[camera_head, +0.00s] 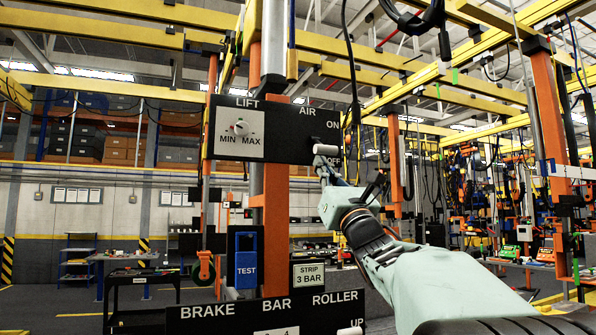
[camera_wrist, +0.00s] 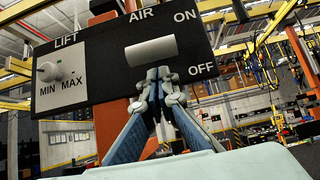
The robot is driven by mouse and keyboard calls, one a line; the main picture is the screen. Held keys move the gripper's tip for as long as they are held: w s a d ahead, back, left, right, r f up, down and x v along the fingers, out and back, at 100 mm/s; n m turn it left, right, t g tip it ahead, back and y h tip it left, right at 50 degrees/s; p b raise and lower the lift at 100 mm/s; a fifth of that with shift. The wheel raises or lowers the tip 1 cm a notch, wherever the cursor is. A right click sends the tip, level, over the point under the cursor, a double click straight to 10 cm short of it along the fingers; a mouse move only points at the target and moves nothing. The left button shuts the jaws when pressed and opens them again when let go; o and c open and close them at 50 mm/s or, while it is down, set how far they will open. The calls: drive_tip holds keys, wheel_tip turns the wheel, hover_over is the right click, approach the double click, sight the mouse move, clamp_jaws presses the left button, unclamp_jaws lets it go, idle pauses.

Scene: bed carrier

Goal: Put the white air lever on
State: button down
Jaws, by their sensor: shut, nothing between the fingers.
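The white air lever (camera_head: 325,149) is a short white cylinder on the black control panel (camera_head: 285,119), at the right side below the AIR label. In the wrist view the lever (camera_wrist: 151,52) lies nearly level, its right end between the ON and OFF labels. My gripper (camera_head: 322,165) is just below the lever. In the wrist view its closed fingertips (camera_wrist: 161,74) are under the lever's right half, with nothing held between them. I cannot tell whether the fingertips touch the lever.
A LIFT knob (camera_head: 240,127) with MIN and MAX marks sits left on the same panel. An orange post (camera_head: 276,225) stands behind the panel. Below are a blue TEST box (camera_head: 246,262), a STRIP 3 BAR sign (camera_head: 308,274) and a lower black panel (camera_head: 205,323).

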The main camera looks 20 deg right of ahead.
drive_tip(key=shift+s+r, duration=0.25)
drive_tip(key=shift+s, duration=0.25)
drive_tip(key=shift+s, duration=0.1)
